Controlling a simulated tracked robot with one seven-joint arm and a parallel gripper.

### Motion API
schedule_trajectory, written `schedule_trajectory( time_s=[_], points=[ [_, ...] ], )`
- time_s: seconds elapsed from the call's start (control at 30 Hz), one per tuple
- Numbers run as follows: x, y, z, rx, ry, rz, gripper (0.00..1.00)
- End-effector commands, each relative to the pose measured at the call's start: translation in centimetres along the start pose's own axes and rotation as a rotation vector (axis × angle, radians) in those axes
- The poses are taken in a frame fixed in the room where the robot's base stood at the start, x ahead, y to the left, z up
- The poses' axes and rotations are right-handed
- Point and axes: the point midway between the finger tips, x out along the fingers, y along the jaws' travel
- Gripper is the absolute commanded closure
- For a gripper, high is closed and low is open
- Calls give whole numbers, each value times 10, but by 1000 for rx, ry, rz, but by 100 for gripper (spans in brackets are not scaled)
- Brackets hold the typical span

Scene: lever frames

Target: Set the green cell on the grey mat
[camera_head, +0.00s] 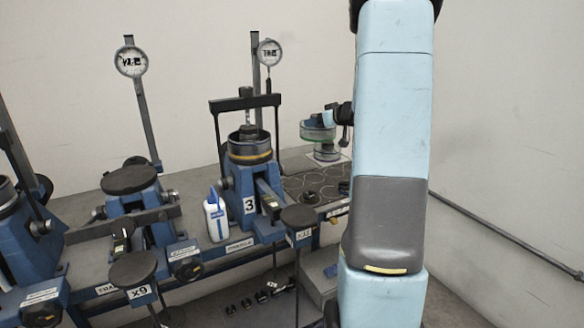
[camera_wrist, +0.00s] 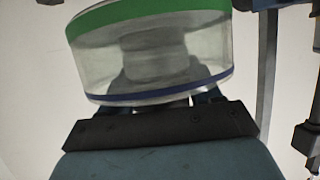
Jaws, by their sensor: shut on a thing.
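The green cell (camera_head: 317,132) is a clear, squat cylinder with a green band, at the back right of the bench in the head view. In the wrist view the cell (camera_wrist: 150,55) fills the top, with a green rim above and a blue band below. My gripper (camera_head: 331,117) is shut on the cell; its fingers (camera_wrist: 195,101) are mostly hidden behind it. A dark grey mat (camera_head: 300,184) with ring marks lies on the bench, partly behind my arm. A pedestal-like piece (camera_head: 327,152) shows just under the cell; I cannot tell whether they touch.
A blue lever frame (camera_head: 250,178) marked 3 stands left of the mat, with a dial gauge (camera_head: 270,52) on a post behind it. A white bottle (camera_head: 215,217) stands in front. Another blue frame (camera_head: 138,205) is farther left. My arm hides the bench's right end.

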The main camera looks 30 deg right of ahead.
Motion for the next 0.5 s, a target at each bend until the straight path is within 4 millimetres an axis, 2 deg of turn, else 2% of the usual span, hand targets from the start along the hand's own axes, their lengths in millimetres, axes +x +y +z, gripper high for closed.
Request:
schedule_trajectory(
  time_s=[0.03,0.2,0.3,0.5],
  points=[
    [16,-3,5,-12,0,-32,100],
    [57,-13,20,-48,0,-119,100],
    [75,-19,27,-65,0,-159,100],
    [94,-24,35,-84,2,-200,100]
  ],
)
